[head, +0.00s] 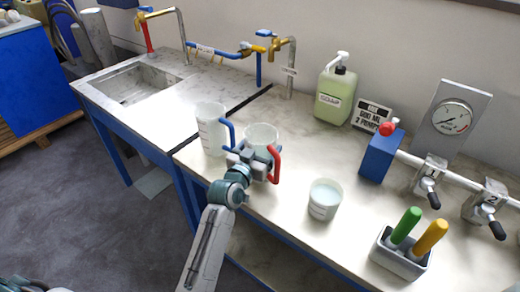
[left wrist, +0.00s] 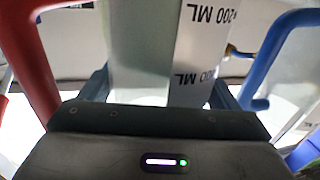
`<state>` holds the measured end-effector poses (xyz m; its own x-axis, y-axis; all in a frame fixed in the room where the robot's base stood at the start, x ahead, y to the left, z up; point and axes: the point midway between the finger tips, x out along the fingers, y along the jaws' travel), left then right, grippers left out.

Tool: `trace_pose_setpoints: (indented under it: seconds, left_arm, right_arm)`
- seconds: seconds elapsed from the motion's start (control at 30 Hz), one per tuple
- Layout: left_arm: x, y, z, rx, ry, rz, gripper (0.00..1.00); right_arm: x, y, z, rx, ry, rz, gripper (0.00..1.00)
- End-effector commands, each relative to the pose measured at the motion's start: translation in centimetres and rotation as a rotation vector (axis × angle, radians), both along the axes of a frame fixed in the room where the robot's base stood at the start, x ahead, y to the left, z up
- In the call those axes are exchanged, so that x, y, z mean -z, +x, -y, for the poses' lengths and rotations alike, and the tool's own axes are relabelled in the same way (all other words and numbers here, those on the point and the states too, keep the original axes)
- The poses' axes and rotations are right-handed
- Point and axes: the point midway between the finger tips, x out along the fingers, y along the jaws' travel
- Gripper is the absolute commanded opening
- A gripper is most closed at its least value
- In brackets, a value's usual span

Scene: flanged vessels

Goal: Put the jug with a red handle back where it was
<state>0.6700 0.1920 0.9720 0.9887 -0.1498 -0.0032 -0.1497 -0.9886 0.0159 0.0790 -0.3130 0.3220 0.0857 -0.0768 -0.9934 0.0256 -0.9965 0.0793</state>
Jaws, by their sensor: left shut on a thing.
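The jug with a red handle (head: 262,132) is a clear, wide-mouthed vessel; its red handle (head: 275,164) points toward the front right. My left gripper (head: 250,158) is shut on this jug from the front and hides its lower part. I cannot tell if its base touches the bench. In the left wrist view, a pale vessel wall with a 200 ML label (left wrist: 203,50) stands between the fingers, with the red handle (left wrist: 27,55) at left and a blue handle (left wrist: 278,52) at right. My right gripper is not in view.
A taller jug with a blue handle (head: 210,130) stands close at the left. A beaker (head: 325,198) is to the right. Behind are a green soap bottle (head: 335,95) and a sign (head: 374,117). A sink (head: 146,83) is at left; valves and a tool holder (head: 402,262) are at right.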

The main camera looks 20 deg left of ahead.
Motion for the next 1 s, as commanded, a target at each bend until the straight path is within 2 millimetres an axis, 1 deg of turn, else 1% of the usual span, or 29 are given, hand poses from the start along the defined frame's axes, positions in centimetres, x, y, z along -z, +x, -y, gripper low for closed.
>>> trace_pose_setpoints:
  seconds: [0.07, 0.1, 0.17, 0.2, 0.5, 0.57, 0.63, 0.77, 1.0]
  left_arm:
    - [0.0, 0.0, 0.0, 0.0, -0.001, -0.003, 0.52]
    - [0.2, 0.0, 0.0, 0.001, 0.0, -0.008, 0.85]
    - [0.2, 0.0, 0.0, 0.001, 0.0, -0.008, 0.97]
    - [0.2, 0.0, 0.0, 0.001, 0.0, -0.007, 1.0]
    - [0.1, -0.1, 0.0, 0.001, 0.0, -0.006, 1.0]
    - [0.2, -0.4, -0.1, 0.0, 0.0, -0.006, 1.0]
    - [0.2, -1.0, -0.2, 0.0, 0.0, -0.005, 1.0]
    - [0.4, -3.4, -0.5, 0.0, 0.0, -0.006, 1.0]
    - [0.3, -8.5, -1.3, 0.001, 0.002, -0.006, 1.0]
  right_arm:
    - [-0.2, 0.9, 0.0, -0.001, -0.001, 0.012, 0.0]
    - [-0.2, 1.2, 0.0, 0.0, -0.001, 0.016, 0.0]
    - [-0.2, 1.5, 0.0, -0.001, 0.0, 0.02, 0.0]
    - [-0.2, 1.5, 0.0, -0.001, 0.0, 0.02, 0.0]
    - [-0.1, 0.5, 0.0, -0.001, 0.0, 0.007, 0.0]
    - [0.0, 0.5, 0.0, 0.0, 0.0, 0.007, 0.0]
    - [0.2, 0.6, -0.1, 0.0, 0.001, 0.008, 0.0]
    - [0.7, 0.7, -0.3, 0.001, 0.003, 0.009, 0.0]
    - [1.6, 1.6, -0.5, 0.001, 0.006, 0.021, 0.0]
